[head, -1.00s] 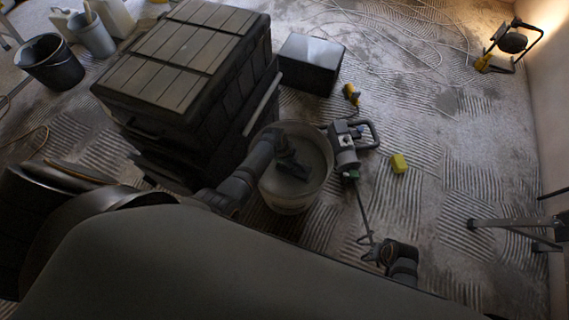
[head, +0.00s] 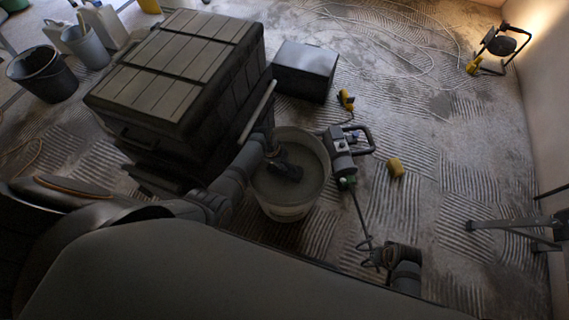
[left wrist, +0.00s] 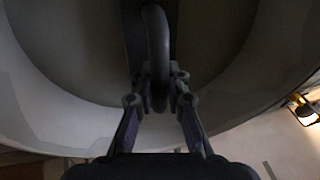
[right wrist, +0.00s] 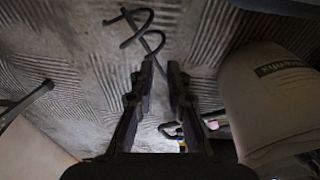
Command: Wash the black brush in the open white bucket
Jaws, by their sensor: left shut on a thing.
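The open white bucket (head: 284,212) stands on the floor at the middle, with murky grey contents. My left gripper (head: 287,172) reaches down inside it. In the left wrist view my left gripper (left wrist: 157,95) is shut on the dark looped handle of the black brush (left wrist: 157,40). The brush's head is hidden, and I cannot tell how deep it sits. The bucket's pale rim (left wrist: 60,115) curves around below. My right gripper (right wrist: 163,68) is empty, its fingers slightly apart, low over the floor to the right of the bucket.
A grey mixer (head: 342,160) lies close right of the bucket, its rod running towards my right gripper. A yellow sponge (head: 395,168) lies beyond it. A large dark crate (head: 180,60) stands close at left, a black box (head: 305,70) behind. Ridged floor at right is mostly clear.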

